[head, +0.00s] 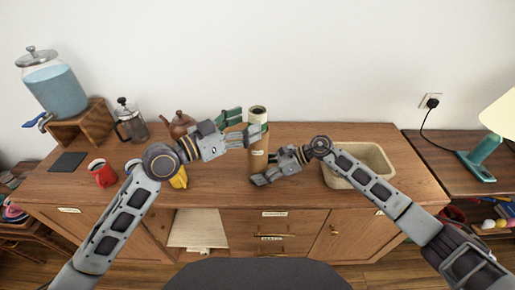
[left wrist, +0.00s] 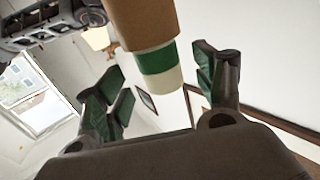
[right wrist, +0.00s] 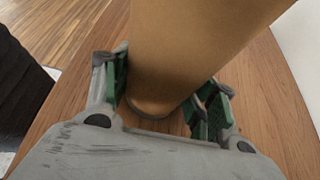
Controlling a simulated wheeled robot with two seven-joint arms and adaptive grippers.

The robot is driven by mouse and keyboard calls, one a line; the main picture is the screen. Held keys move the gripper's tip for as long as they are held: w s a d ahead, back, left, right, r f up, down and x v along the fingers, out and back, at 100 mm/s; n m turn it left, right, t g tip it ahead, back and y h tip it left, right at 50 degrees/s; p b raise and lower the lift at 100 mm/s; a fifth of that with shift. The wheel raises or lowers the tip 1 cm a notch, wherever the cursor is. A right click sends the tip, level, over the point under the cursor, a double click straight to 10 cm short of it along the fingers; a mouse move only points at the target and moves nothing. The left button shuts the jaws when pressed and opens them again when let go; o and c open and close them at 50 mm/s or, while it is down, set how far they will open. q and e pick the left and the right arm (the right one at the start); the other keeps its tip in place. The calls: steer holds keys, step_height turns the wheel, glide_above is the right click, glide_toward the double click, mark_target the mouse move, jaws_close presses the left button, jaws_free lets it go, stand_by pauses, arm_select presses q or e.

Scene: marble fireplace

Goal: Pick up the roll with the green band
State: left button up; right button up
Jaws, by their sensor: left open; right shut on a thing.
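The roll (head: 258,166) is a tall brown cylinder, upright over the wooden cabinet top, with a green band and a pale end at its top. The green band (left wrist: 158,59) shows clearly in the left wrist view. My right gripper (head: 262,179) is shut on the roll low down, and in the right wrist view the brown roll (right wrist: 190,45) stands between its fingers. My left gripper (head: 242,126) is open at the roll's upper part, near the band. I cannot tell whether the left fingers touch it, or whether the roll's bottom rests on the wood.
A beige basket (head: 338,182) stands right of the roll, behind my right arm. A teapot (head: 178,123), yellow cup (head: 179,179), red mug (head: 103,174), French press (head: 129,122) and drink dispenser (head: 54,89) stand on the left. The front middle of the cabinet top is clear.

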arm_select(q)
steer(key=shift+x, duration=2.1)
steer(key=c, duration=1.5)
step_height(320, 180, up, 28)
arm_select(e)
steer(key=o, duration=0.9)
